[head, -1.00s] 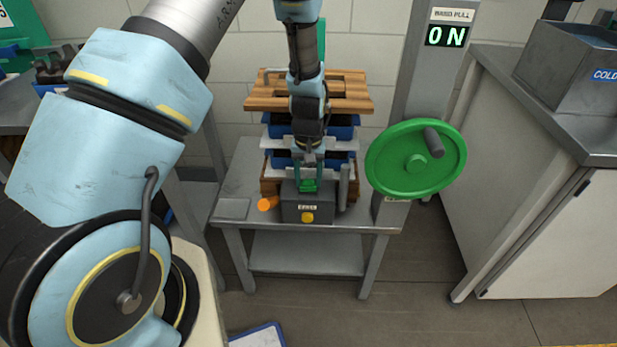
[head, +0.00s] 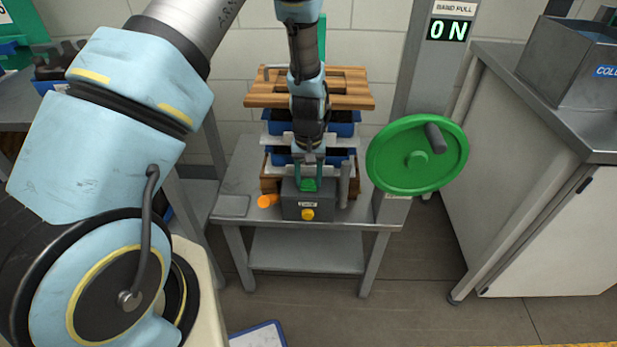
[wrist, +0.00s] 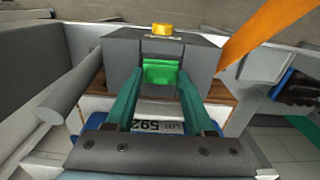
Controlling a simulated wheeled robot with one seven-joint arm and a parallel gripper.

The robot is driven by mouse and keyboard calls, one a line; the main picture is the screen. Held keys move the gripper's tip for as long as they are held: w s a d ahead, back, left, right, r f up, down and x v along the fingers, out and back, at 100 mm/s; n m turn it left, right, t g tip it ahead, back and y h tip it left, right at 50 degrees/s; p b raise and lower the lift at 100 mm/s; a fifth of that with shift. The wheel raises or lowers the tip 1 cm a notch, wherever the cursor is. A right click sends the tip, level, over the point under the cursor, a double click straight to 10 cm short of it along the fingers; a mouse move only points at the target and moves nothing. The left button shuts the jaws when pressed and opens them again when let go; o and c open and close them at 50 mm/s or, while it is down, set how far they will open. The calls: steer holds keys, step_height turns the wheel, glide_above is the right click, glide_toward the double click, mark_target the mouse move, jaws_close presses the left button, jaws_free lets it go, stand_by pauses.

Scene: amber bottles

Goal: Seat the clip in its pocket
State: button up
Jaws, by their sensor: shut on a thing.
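The clip (wrist: 160,72) is a small bright green piece. In the wrist view it sits between the tips of my gripper (wrist: 158,80), whose two dark green fingers are shut on it. The clip is up against the near face of a dark grey block (wrist: 118,52) with a yellow button (wrist: 162,29) on it. In the head view the clip (head: 308,185) and my gripper (head: 308,178) are at the top of the grey block (head: 305,207). The pocket itself is hidden behind the clip and fingers, so I cannot tell how deep the clip sits.
The block stands on a grey metal table (head: 232,207). An orange handle (head: 268,201) and a grey post (head: 344,184) flank it. Blue trays (head: 342,130) and a wooden rack (head: 350,92) stand behind. A green handwheel (head: 395,165) is to the right.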

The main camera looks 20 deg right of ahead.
steer(key=shift+f, duration=0.15)
steer(key=o, duration=1.4)
step_height(320, 180, up, 10)
steer(key=shift+b, duration=0.8)
steer(key=w+a+r+n, duration=0.1)
steer(key=a+r, duration=0.3)
steer(key=a, duration=0.3)
steer(key=w+a+r+n, duration=0.1)
steer(key=a+r, duration=0.3)
steer(key=a, duration=0.3)
steer(key=shift+n+t, duration=0.8)
steer(key=shift+n, duration=0.1)
steer(key=s+a+r, duration=0.2)
steer(key=a, duration=0.3)
steer(key=s+a+r, duration=0.1)
steer(key=s+a, duration=0.1)
steer(key=a, duration=0.4)
steer(key=s+a+r+p, duration=0.1)
steer(key=s+a+r, duration=0.1)
steer(key=a, duration=0.3)
steer(key=shift+s+a+r, duration=0.2)
steer(key=shift+r, duration=0.1)
